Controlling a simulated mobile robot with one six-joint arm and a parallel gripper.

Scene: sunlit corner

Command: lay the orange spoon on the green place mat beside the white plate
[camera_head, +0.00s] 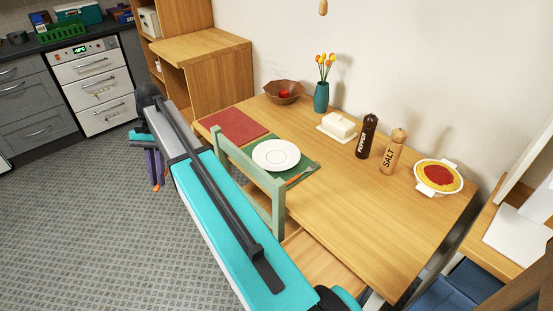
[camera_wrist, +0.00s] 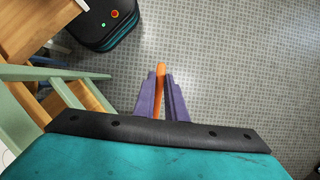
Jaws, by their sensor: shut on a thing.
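My gripper (camera_head: 156,170) hangs over the grey floor to the left of the table, well away from the mat. In the wrist view its purple fingers (camera_wrist: 161,97) are shut on the orange spoon (camera_wrist: 160,72), of which a narrow orange length shows between them. Small orange bits (camera_head: 156,187) show below the fingers in the head view. The green place mat (camera_head: 308,166) lies on the table behind a green chair. The white plate (camera_head: 276,155) rests on it. An orange-handled fork (camera_head: 299,176) lies on the mat, right of the plate.
The green chair back (camera_head: 250,170) stands at the table's near edge, before the mat. A red mat (camera_head: 234,125) lies to the left. A bowl, vase, butter dish (camera_head: 338,125), pepper mill (camera_head: 366,137), salt mill (camera_head: 393,152) and food dish (camera_head: 438,178) stand farther back or right. The front right tabletop is clear.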

